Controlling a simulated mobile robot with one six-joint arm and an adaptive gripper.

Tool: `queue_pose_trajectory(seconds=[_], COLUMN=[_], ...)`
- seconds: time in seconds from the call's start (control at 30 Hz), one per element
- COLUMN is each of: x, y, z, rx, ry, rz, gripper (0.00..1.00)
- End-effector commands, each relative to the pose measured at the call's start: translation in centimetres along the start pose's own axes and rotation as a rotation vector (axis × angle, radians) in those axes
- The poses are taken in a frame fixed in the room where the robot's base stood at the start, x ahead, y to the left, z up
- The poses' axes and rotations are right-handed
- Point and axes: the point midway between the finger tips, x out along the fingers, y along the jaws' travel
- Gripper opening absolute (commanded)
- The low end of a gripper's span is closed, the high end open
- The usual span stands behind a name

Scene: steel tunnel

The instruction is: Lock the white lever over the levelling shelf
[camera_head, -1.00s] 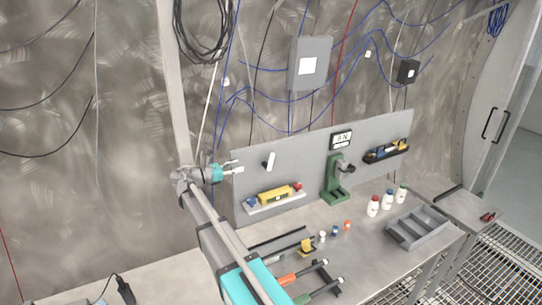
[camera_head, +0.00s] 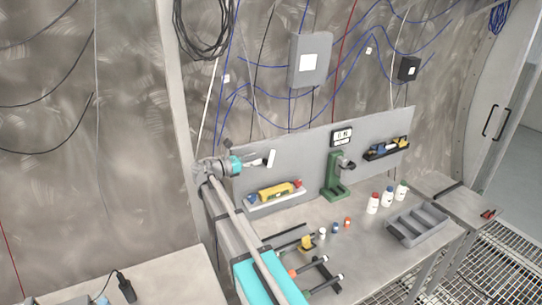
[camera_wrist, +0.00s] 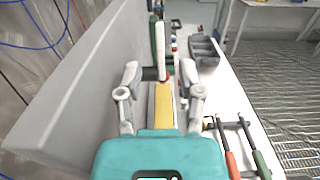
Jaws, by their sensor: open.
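The white lever (camera_head: 271,159) stands roughly upright on the grey back panel, above the white levelling shelf (camera_head: 277,202). A yellow level (camera_head: 278,190) lies on the shelf. My gripper (camera_head: 257,161) is just left of the lever in the head view. In the wrist view my gripper (camera_wrist: 161,82) is open, with one finger on each side. The white lever (camera_wrist: 161,48) shows ahead between the fingers, with its dark mount beside the left finger. The yellow level (camera_wrist: 164,104) shows beyond and below the fingers. Contact between finger and lever cannot be told.
The back panel (camera_wrist: 75,85) runs close along the left in the wrist view. A green stand (camera_head: 336,177) is right of the shelf. Several bottles (camera_head: 387,198) and a grey tray (camera_head: 416,224) stand on the bench. Tools with coloured handles (camera_wrist: 230,150) lie at the front.

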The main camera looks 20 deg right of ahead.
Motion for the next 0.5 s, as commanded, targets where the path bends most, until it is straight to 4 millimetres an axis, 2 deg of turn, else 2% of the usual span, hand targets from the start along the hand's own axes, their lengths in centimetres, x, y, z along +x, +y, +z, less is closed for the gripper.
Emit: queue_pose_trajectory(seconds=[0.2, 0.5], x=[3.6, 6.7], y=[0.0, 0.0], z=[0.0, 0.0], rx=[0.0, 0.0], ry=[0.0, 0.0], rz=[-0.002, -0.001], gripper=[0.49, 0.49])
